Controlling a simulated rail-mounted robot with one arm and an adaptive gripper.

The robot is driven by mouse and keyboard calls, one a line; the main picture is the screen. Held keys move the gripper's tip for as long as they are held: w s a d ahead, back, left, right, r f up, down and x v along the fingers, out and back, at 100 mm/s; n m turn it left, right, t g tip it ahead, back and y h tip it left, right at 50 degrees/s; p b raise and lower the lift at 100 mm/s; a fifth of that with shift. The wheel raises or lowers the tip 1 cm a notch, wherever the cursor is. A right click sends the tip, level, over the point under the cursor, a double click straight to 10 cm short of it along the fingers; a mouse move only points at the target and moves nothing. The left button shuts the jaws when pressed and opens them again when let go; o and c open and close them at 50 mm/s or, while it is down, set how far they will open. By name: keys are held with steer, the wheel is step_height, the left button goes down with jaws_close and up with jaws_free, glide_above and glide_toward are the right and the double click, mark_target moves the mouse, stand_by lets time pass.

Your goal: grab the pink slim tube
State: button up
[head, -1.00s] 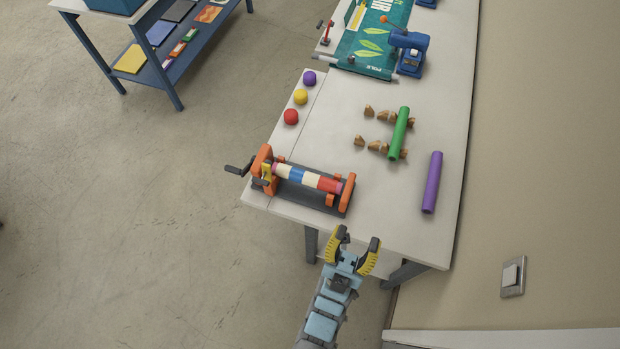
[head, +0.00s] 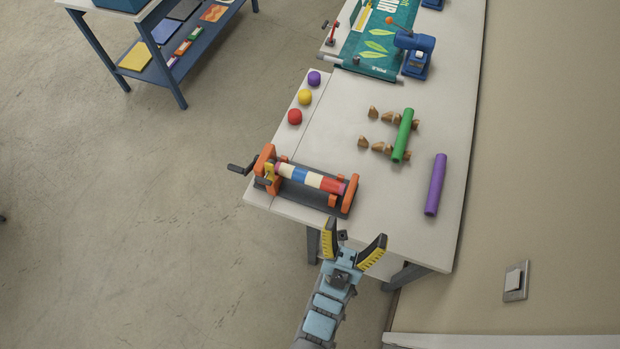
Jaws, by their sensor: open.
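A slim tube or roller lies across the orange-ended stand (head: 300,195) near the front of the white table. Pink (head: 279,168) shows at its left end, and a little pink shows at the right end. Between them are cream, blue, white and red bands, so most of any pink tube is covered. I see no separate pink tube lying loose. My gripper (head: 355,241) is open and empty, its yellow-padded fingers spread, at the table's front edge. In the picture it is below and to the right of the stand, apart from it.
A purple tube (head: 436,185) lies right of a green tube (head: 403,135), which rests on brown supports. Red (head: 295,117), yellow and purple balls sit along the left edge. A hand crank (head: 241,169) juts left from the stand. The table's front right is clear.

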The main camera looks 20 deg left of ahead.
steer(key=w+a+f+m+g+y+b, duration=0.2)
steer(key=w+a+f+g+y+b, duration=0.25)
steer(key=w+a, duration=0.55)
steer(key=m+g+h+b, duration=0.5)
steer(key=m+g+b, duration=0.8)
steer(key=m+g, duration=0.25)
glide_above(318, 185)
steer(key=s, duration=1.3)
step_height(318, 185, down, 29)
steer(key=x, duration=1.2)
steer(key=shift+d+f, duration=0.15)
steer(key=shift+w+f, duration=0.45)
steer(key=shift+f, duration=0.1)
steer(key=shift+y, duration=0.25)
steer(key=shift+f+p+x, duration=0.15)
steer(key=shift+p+x, duration=0.15)
steer(key=shift+x, duration=0.8)
steer(key=shift+f+p+x, duration=0.15)
steer(key=shift+p+x, duration=0.1)
steer(key=shift+x, duration=0.85)
steer(key=shift+s, duration=0.15)
steer(key=c, duration=1.3)
